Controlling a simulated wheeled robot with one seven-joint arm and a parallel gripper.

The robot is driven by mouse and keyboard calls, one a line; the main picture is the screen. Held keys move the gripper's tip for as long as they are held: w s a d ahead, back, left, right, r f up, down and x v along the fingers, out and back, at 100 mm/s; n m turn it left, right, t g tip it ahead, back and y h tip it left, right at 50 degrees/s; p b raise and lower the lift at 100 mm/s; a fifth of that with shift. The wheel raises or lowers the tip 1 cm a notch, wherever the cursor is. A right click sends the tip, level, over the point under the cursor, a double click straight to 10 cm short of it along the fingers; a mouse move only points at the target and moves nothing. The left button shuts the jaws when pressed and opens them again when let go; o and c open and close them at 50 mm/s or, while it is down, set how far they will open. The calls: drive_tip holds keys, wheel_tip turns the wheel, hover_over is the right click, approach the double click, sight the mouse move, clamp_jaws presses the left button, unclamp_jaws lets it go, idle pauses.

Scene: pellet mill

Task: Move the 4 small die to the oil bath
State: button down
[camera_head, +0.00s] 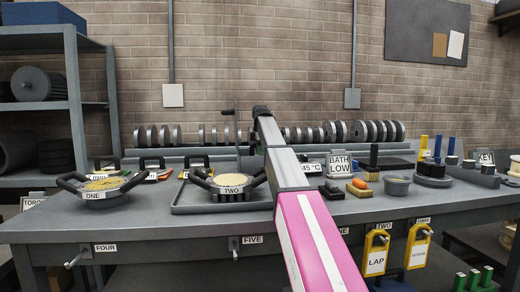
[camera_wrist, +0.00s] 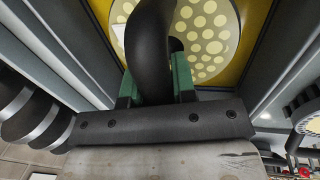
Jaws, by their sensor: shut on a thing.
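In the wrist view my gripper (camera_wrist: 157,88) is shut on a thick black curved handle (camera_wrist: 153,35), with green pads on both sides of it. Beyond the handle is a round cream face with many holes (camera_wrist: 208,38), against yellow. I cannot tell which die this is. In the head view, my pink and grey arm hides my gripper and what it holds. Die ONE (camera_head: 103,191) rests at the left of the bench. Die TWO (camera_head: 230,183) rests on a dark shallow tray (camera_head: 192,208). Both have black handles. A BATH LOW sign (camera_head: 340,164) stands right of my arm.
Several grey discs (camera_head: 375,131) stand in a row along the back. More handled items (camera_head: 152,164) sit behind the dies. A brush (camera_head: 371,175), a grey bowl (camera_head: 398,184) and blue and yellow tools crowd the right. Labelled tags and knobs line the front edge.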

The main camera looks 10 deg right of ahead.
drive_tip(key=shift+f, duration=0.5)
idle(0.4)
drive_tip(key=shift+f, duration=1.35)
drive_tip(key=shift+w+a+f, duration=0.1)
drive_tip(key=shift+f, duration=0.1)
unclamp_jaws()
idle(0.5)
drive_tip(key=shift+r, duration=0.1)
drive_tip(key=shift+s+r, duration=0.3)
drive_tip(key=shift+r, duration=1.15)
drive_tip(key=shift+s+r, duration=0.3)
drive_tip(key=shift+r, duration=1.15)
drive_tip(key=shift+s+r, duration=0.3)
drive_tip(key=shift+r, duration=1.15)
